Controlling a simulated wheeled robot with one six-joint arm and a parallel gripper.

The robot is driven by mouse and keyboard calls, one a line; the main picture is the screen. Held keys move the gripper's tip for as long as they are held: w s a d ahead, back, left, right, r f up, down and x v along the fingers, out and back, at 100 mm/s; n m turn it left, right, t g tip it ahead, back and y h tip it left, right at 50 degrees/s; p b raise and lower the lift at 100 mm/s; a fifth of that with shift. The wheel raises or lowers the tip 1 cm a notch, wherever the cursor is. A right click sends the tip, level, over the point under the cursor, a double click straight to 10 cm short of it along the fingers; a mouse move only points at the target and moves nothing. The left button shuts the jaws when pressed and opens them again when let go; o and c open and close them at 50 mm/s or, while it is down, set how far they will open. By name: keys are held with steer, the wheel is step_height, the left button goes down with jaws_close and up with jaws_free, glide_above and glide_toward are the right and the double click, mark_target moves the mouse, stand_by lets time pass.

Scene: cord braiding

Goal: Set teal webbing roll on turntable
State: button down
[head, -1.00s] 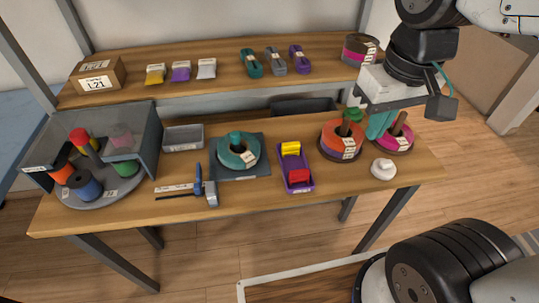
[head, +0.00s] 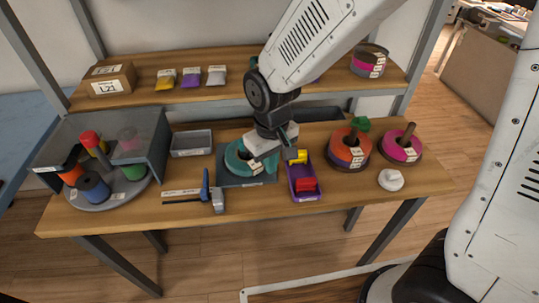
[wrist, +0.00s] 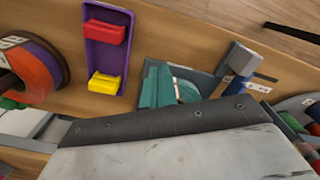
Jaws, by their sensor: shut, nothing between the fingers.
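The teal webbing roll (head: 236,160) lies flat on a dark square plate (head: 232,182) at the middle of the bench. It shows partly in the wrist view (wrist: 187,91). My gripper (head: 271,164) is at the roll's right side, pointing down, with its teal fingers shut and nothing between them. The fingers (wrist: 157,88) hide part of the roll in the wrist view. I cannot tell whether they touch it. A grey round turntable (head: 112,199) stands at the left of the bench, partly under a hood, with several coloured spools on it.
A purple tray (head: 303,190) with red and yellow pieces is just right of the plate. A hammer-like tool (head: 212,196) lies left of it, and a grey bin (head: 191,143) stands behind. Spindles with an orange-purple roll (head: 349,151) and a magenta roll (head: 401,149) are at right.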

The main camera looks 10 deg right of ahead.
step_height(320, 180, down, 6)
steer(key=w, duration=0.1)
steer(key=w+a, duration=0.1)
steer(key=w, duration=0.1)
steer(key=shift+a, duration=0.2)
steer(key=shift+w+a, duration=0.15)
steer(key=shift+w, duration=0.15)
steer(key=shift+w+a, duration=0.3)
steer(key=shift+w, duration=0.25)
steer(key=shift+w+a, duration=0.25)
steer(key=shift+w, duration=0.25)
